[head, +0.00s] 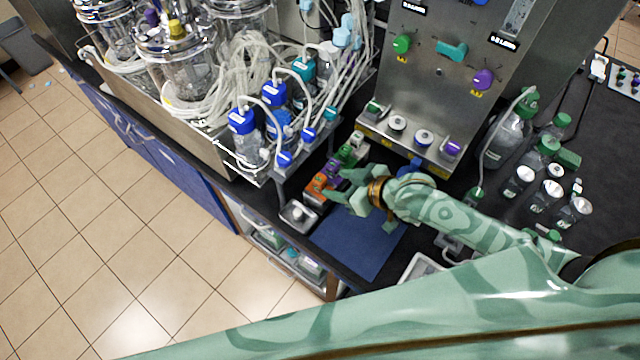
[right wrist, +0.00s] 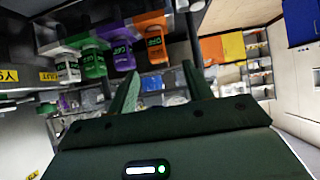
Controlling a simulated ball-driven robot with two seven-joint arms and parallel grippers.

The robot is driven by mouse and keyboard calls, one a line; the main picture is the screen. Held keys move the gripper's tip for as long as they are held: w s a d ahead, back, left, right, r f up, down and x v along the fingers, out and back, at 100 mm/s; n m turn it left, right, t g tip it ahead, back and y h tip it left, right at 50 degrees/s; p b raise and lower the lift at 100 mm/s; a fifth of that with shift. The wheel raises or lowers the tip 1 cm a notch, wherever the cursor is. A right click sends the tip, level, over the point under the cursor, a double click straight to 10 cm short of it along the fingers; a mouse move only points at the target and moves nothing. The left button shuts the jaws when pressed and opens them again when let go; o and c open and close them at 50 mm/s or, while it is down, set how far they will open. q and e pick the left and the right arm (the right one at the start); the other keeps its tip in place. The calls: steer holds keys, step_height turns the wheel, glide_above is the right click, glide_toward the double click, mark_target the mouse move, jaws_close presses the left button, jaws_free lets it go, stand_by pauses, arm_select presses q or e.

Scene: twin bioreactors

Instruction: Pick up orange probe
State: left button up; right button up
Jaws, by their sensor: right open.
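The orange probe (head: 317,191) is at the near end of a row of coloured probes on the black bench, and it also shows in the right wrist view (right wrist: 150,38) at the end of the row. My right gripper (head: 338,187) is open and empty, just right of the orange probe in the head view. In the right wrist view its two fingers (right wrist: 160,80) stand apart, with the orange probe beyond and above the gap. Whether a finger touches it I cannot tell. My left gripper is not in view.
Purple (right wrist: 122,50), green (right wrist: 95,58) and white (right wrist: 68,65) probes stand close beside the orange one. A small metal tray (head: 298,215) lies at the bench edge, next to a blue mat (head: 350,250). Blue-capped bottles (head: 243,135) and a steel control tower (head: 430,95) flank the row.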

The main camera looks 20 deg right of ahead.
mark_target(322, 179)
steer(key=b+x, duration=0.1)
steer(key=x, duration=0.4)
steer(key=shift+w+a+f, duration=0.1)
steer(key=shift+w+a, duration=0.05)
steer(key=shift+w, duration=0.25)
steer(key=shift+s, duration=0.1)
steer(key=c, duration=1.1)
